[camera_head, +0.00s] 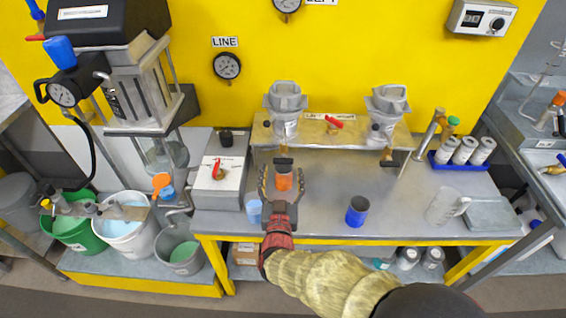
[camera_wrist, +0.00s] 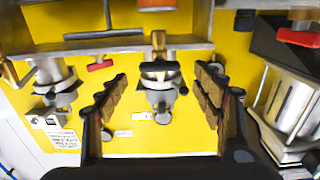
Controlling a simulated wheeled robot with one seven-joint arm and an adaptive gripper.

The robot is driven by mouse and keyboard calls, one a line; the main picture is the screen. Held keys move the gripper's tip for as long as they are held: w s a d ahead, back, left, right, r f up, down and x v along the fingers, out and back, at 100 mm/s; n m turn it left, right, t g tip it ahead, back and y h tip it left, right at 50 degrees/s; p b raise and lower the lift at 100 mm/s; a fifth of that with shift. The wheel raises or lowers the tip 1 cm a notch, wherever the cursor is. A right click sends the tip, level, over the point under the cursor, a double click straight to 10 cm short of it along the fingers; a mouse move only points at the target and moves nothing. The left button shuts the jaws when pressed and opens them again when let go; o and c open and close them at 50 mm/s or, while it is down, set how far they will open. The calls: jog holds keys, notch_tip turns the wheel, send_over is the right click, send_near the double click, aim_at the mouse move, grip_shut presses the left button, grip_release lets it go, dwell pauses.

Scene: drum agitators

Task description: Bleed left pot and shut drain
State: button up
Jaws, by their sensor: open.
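The left pot (camera_head: 285,102) is a grey clamped vessel on the steel shelf against the yellow wall. It shows upside down in the middle of the wrist view (camera_wrist: 160,98). Its drain has a dark T-handle (camera_head: 284,161), which also shows in the wrist view (camera_wrist: 160,66); I cannot tell whether the drain is open. An orange cup (camera_head: 284,183) is below the drain, partly behind my gripper. My gripper (camera_head: 281,180) is open and empty in front of the left drain, with a finger on either side. Both fingers show in the wrist view (camera_wrist: 160,85).
The right pot (camera_head: 387,103) and a red-handled valve (camera_head: 334,122) are on the same shelf. A light blue cup (camera_head: 253,211) stands left of my gripper. A dark blue cup (camera_head: 357,211) and a clear jug (camera_head: 443,208) stand to the right, with bare bench between.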

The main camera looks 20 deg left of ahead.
aim_at(283, 163)
jog(key=b+x, duration=0.1)
jog(key=x, duration=0.5)
jog(key=shift+f+b, duration=0.1)
jog(key=shift+b, duration=0.25)
jog(key=shift+c, duration=1.1)
jog(key=c, duration=1)
